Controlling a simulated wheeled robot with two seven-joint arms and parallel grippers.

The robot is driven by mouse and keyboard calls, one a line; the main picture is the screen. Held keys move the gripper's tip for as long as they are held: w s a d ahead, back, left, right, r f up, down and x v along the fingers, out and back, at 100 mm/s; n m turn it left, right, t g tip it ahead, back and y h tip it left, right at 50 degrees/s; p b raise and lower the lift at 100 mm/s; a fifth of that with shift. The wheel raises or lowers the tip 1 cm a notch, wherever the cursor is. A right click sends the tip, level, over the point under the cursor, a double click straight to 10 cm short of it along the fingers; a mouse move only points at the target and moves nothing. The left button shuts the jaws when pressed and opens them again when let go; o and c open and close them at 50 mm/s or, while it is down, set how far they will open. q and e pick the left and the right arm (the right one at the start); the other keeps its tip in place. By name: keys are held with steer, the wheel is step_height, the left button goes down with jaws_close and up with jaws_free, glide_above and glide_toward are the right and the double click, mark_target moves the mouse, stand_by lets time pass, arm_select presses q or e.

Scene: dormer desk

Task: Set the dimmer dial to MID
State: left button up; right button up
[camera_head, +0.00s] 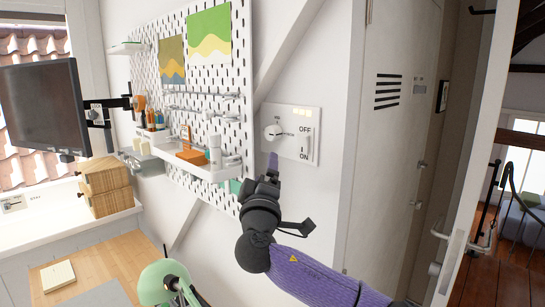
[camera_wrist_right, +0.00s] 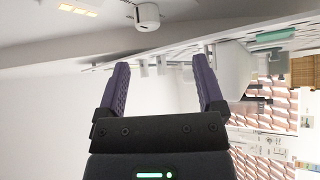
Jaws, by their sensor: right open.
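The white dimmer dial (camera_head: 273,132) sits on a pale wall panel (camera_head: 313,155), left of an OFF/ON switch (camera_head: 304,144). Small marks surround the dial, too small to read, so I cannot tell its setting. My right gripper (camera_head: 272,162) is just below the dial, apart from it, fingers pointing up the wall. In the right wrist view the dial (camera_wrist_right: 147,16) is at the top, beyond the fingertips of my open, empty right gripper (camera_wrist_right: 159,72). Pale yellow lights (camera_wrist_right: 77,9) glow beside it. My left gripper is not in view.
A white pegboard (camera_head: 243,85) with a shelf (camera_head: 215,172) stands close left of the panel. A door (camera_head: 390,150) is to the right. A monitor (camera_head: 40,110), wooden boxes (camera_head: 105,185) and a green lamp (camera_head: 165,280) are at the left. The wall around the panel is mostly bare.

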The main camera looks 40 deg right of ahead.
mark_target(270, 135)
steer(key=shift+h, duration=0.3)
steer(key=x, duration=0.2)
steer(key=r+x, duration=0.1)
steer(key=x, duration=0.2)
steer(key=p+x, duration=0.1)
steer(key=x, duration=0.1)
steer(key=shift+r, duration=0.45)
steer(key=shift+w+d+r, duration=0.25)
steer(key=shift+w+d, duration=0.15)
steer(key=shift+d, duration=0.1)
steer(key=shift+w+d, duration=0.15)
steer(key=shift+d, duration=0.05)
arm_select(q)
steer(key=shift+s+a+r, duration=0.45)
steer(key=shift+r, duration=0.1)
